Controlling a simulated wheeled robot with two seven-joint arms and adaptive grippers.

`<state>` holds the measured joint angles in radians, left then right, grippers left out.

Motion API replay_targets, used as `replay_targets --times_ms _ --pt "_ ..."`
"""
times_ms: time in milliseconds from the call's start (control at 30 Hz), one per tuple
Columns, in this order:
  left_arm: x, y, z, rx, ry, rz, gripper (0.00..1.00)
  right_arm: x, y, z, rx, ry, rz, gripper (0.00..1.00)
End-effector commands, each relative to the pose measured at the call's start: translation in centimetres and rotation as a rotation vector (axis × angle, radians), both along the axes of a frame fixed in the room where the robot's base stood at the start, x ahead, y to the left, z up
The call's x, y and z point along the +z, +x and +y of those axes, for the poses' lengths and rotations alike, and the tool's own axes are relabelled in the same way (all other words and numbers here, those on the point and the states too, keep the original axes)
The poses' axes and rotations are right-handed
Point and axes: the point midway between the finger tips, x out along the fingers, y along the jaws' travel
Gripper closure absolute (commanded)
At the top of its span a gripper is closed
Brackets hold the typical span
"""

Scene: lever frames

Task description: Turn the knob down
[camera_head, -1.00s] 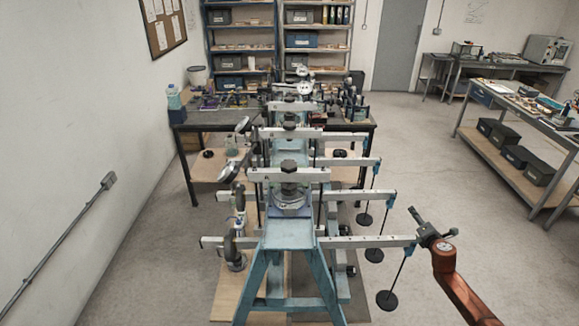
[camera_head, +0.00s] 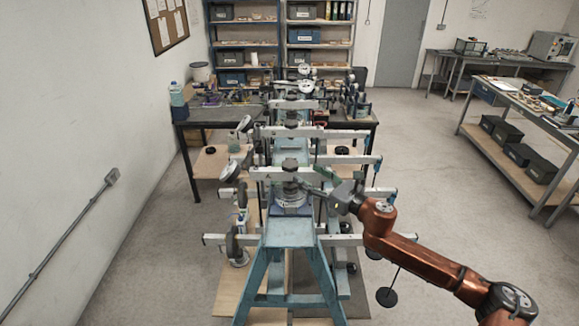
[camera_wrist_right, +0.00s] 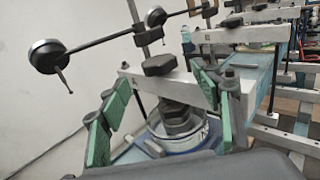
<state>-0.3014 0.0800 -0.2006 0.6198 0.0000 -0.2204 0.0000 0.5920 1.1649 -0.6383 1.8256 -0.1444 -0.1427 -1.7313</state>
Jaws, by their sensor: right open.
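A dark knob (camera_head: 290,164) sits on top of the pale crossbar (camera_head: 268,175) of the nearest lever frame. In the right wrist view the dark, many-sided knob (camera_wrist_right: 159,63) shows above the bar, with a threaded dark piece and a round metal cup (camera_wrist_right: 178,130) below. My right gripper (camera_head: 317,181) is just right of the knob in the head view, near the bar's right part. In the wrist view its green fingers (camera_wrist_right: 163,86) are spread apart, with the knob beyond and between them. My left gripper is not in view.
More lever frames stand in a row behind, with long bars and hanging dark weights (camera_head: 386,297) on the right. Dial gauges (camera_wrist_right: 47,50) on rods stand left of the knob in the wrist view. A workbench (camera_head: 195,118) is behind. Open floor lies right.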

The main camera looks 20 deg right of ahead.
Motion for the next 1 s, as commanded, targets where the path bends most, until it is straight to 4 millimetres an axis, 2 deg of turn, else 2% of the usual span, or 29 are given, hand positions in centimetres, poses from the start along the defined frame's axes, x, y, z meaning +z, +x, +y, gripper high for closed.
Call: replay_targets --times_ms 300,433,833,1000 --pt "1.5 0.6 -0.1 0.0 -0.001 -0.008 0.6 0.4 4.3 2.6 0.002 0.003 -0.001 0.42" --pt "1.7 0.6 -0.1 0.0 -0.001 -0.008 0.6 0.3 5.6 3.2 0.001 0.003 -0.001 0.42" --pt "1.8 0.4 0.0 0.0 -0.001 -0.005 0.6 0.1 6.2 3.5 0.001 0.002 0.001 0.42" --pt "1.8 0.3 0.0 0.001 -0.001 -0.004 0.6 0.1 6.2 3.5 0.001 0.002 0.001 0.54"
